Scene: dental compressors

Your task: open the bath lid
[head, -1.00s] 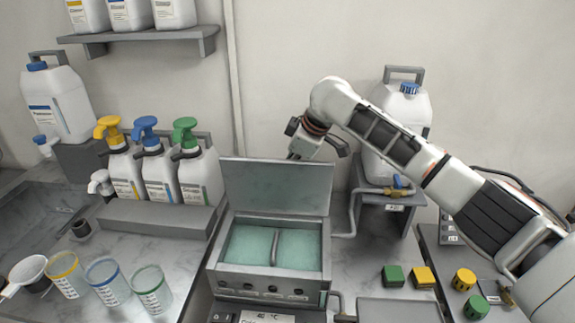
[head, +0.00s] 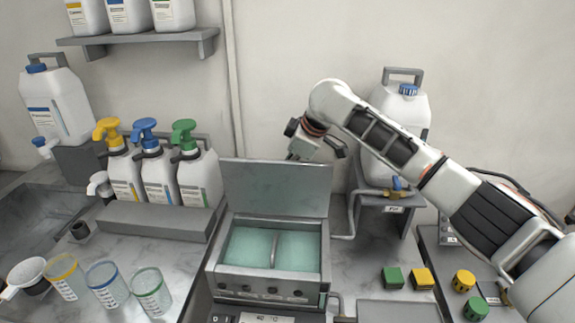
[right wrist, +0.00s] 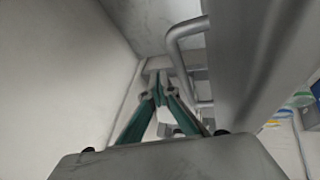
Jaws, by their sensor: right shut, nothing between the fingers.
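The bath (head: 268,262) is a grey metal box with two wells of teal liquid and a divider between them. Its lid (head: 276,187) stands raised, near upright, along the back edge, and the wells are uncovered. My right gripper (head: 300,153) is above and behind the lid's top edge, with its fingertips partly hidden in the head view. In the right wrist view its teal fingers (right wrist: 160,92) meet at the tips with nothing between them. A grey panel, seemingly the lid, fills the right side there, with a bent grey bar beside it. My left gripper is not seen.
Pump bottles (head: 160,175) stand left of the bath, with clear cups (head: 103,283) in front. A white canister (head: 395,135) on a stand (head: 385,200) is behind my right arm. Green and yellow blocks (head: 422,278) lie at right.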

